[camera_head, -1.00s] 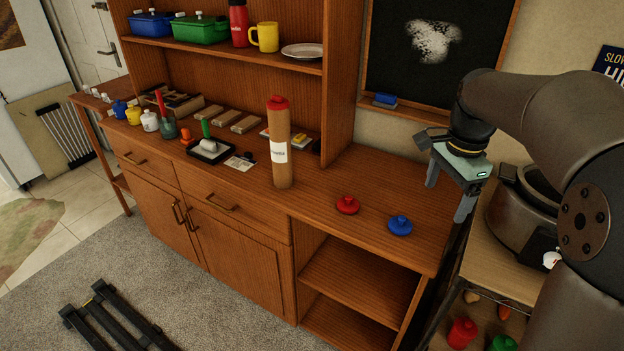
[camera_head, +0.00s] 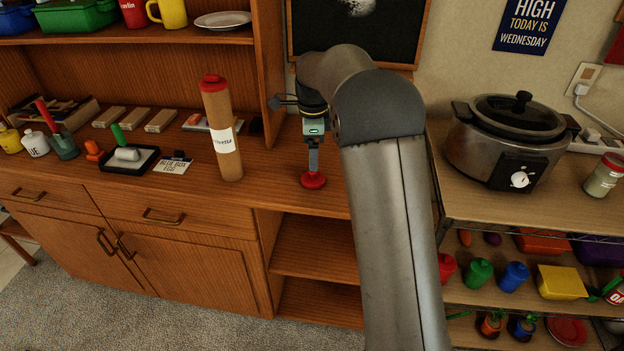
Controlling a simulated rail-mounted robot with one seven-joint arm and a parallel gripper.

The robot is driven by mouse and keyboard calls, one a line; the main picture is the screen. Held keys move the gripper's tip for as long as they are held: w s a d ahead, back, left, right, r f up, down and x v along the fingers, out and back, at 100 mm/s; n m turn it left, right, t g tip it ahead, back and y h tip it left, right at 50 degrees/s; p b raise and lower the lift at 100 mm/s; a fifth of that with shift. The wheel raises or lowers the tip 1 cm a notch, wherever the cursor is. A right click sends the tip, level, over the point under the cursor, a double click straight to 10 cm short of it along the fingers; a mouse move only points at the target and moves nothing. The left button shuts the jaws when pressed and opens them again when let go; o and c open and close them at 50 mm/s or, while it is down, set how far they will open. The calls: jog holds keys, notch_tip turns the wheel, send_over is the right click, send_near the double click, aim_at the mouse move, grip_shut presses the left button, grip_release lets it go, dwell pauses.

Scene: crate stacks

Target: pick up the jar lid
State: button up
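The red jar lid (camera_head: 313,181) with a knob lies on the wooden counter (camera_head: 275,195), right of the tall cardboard tube. My gripper (camera_head: 313,170) points straight down over the lid, its fingertips at the knob. I see the fingers edge-on, as one finger in line with the other, so I cannot tell whether they are open or closed on the knob. The lid appears to rest on the counter. The blue lid seen earlier is hidden, likely behind my arm.
The cardboard tube (camera_head: 222,135) with a red cap stands close left of my gripper. A chalkboard (camera_head: 305,25) hangs behind. A slow cooker (camera_head: 500,145) and a jar (camera_head: 604,178) stand on the shelf unit at right. Counter between tube and lid is clear.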

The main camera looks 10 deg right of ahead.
aim_at(314, 173)
notch_tip(314, 173, down, 3)
jog(key=shift+r, duration=0.1)
jog(key=shift+s+d+f+p, duration=0.1)
jog(key=shift+f+p, duration=0.1)
jog(key=shift+f, duration=1.1)
jog(key=shift+s+f+p, duration=0.1)
jog(key=shift+f+p, duration=0.05)
jog(key=shift+f, duration=1.15)
jog(key=c, duration=1)
